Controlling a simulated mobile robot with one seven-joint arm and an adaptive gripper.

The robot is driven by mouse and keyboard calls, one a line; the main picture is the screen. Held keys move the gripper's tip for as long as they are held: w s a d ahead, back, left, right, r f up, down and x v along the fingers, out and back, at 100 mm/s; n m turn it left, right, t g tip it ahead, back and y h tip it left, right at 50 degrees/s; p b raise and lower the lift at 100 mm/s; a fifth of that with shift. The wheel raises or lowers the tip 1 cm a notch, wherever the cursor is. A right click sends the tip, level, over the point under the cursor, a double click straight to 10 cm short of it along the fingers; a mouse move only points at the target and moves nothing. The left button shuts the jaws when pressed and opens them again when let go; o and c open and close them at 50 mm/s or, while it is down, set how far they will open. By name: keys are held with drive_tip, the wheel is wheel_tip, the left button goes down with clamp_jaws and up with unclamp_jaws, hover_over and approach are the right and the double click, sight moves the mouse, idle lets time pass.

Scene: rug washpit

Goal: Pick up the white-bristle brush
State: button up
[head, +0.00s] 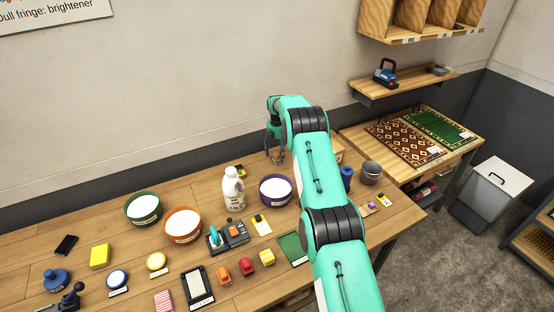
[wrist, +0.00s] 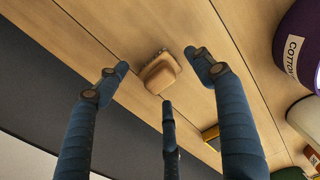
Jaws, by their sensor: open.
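In the head view my gripper (head: 274,143) points down, partly hidden by my arm.
A purple tub (head: 276,190) and a white jug (head: 233,190) stand near my gripper. Orange (head: 183,226) and green (head: 143,208) tubs stand farther left. The wall (head: 200,90) is close behind. The wood just around the block is clear.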

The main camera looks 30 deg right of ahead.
drive_tip(key=shift+f, duration=1.35)
drive_tip(key=c, duration=1.5)
